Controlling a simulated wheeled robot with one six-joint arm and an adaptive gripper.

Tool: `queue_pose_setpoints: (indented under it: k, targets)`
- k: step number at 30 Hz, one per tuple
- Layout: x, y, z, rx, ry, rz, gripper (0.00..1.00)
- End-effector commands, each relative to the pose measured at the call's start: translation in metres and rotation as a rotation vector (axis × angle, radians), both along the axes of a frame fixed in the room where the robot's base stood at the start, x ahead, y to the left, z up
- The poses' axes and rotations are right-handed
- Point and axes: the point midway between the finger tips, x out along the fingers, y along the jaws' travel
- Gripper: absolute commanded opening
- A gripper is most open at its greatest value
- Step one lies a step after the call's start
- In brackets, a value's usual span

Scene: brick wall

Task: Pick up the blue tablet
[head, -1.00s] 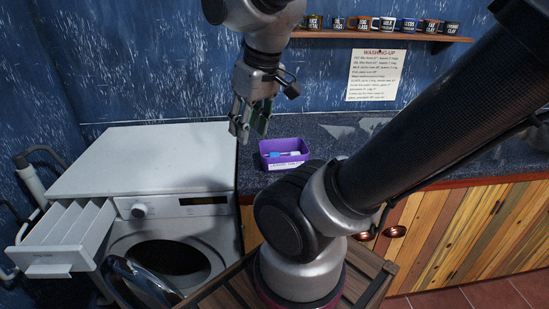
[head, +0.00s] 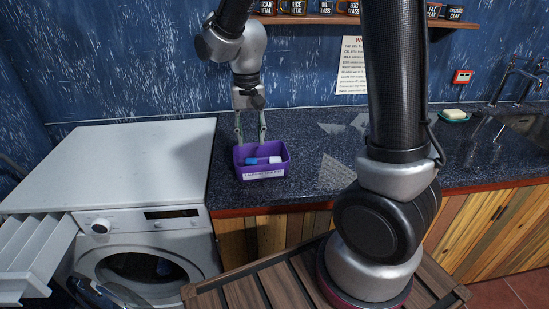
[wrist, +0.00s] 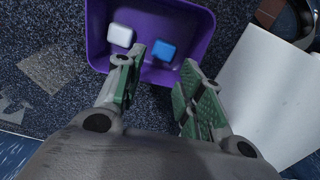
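The blue tablet (head: 253,161) lies in a purple tray (head: 263,172) on the dark speckled counter. A white tablet (head: 275,160) lies to its right in the head view. The wrist view shows the blue tablet (wrist: 165,51), the white tablet (wrist: 121,36) and the tray wall (wrist: 206,22). My gripper (head: 250,138) points down near the tray's back edge and holds nothing. In the wrist view, my gripper (wrist: 164,61) is open, and the blue tablet appears between the fingertips, nearer the right finger. I cannot tell the fingertips' exact height above it.
A white washing machine (head: 115,165) stands left of the counter, its drawer (head: 35,250) pulled out and door open. Something blue is inside the drum. A soap dish (head: 454,117) and sink (head: 530,122) are at the right.

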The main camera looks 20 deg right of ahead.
Motion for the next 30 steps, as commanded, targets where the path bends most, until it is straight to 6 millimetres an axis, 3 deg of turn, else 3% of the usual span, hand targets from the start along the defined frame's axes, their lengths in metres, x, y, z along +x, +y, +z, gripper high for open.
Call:
queue_pose_setpoints:
  k: [7,21,30]
  targets:
    - [0.001,0.000,-0.008,0.002,-0.007,-0.084,0.38]
    - [-0.003,0.003,-0.073,0.001,-0.005,-0.082,0.38]
    - [-0.002,0.003,-0.079,0.002,-0.008,-0.082,0.38]
